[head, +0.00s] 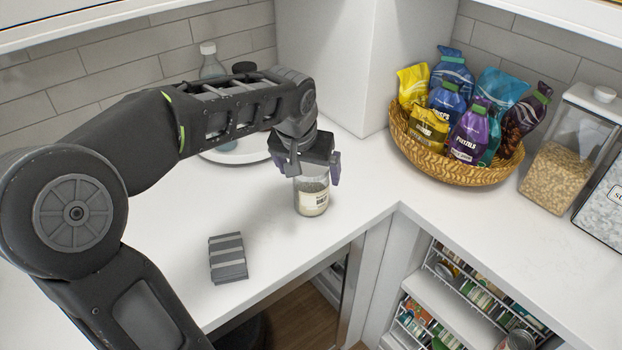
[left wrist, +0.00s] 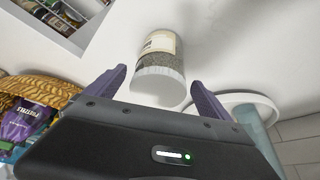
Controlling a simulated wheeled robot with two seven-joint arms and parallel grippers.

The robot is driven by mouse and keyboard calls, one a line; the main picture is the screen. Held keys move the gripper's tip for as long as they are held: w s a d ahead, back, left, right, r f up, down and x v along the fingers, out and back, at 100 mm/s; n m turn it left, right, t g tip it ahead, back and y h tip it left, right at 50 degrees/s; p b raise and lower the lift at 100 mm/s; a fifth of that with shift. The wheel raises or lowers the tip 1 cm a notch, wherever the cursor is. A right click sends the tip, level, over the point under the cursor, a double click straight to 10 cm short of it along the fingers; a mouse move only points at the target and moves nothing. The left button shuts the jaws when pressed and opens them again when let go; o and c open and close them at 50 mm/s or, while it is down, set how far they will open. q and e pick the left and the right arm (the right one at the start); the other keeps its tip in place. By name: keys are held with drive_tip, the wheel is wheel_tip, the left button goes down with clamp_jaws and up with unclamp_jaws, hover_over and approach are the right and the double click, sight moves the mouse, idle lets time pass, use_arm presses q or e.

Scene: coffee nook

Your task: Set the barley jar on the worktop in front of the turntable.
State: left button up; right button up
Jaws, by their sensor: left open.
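The barley jar (head: 312,199), clear with a pale label and white lid, stands upright on the white worktop (head: 285,245); its label is too small to read surely. The turntable (head: 238,155), a round white tray, is behind and left of it, partly hidden by my left arm. My left gripper (head: 313,178) is open just above the jar and hides its top. In the left wrist view, the jar (left wrist: 160,65) lies between and beyond the spread fingers of the gripper (left wrist: 158,77), with a gap on both sides. My right gripper is out of view.
A glass bottle (head: 211,63) and a dark-lidded container (head: 244,67) stand by the turntable. A grey striped block (head: 228,258) lies near the front edge. A wicker basket of bags (head: 455,168) and clear canisters (head: 570,150) stand to the right. Open shelves are below.

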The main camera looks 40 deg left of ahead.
use_arm(q)
drive_tip(key=v, duration=0.7)
idle(0.7)
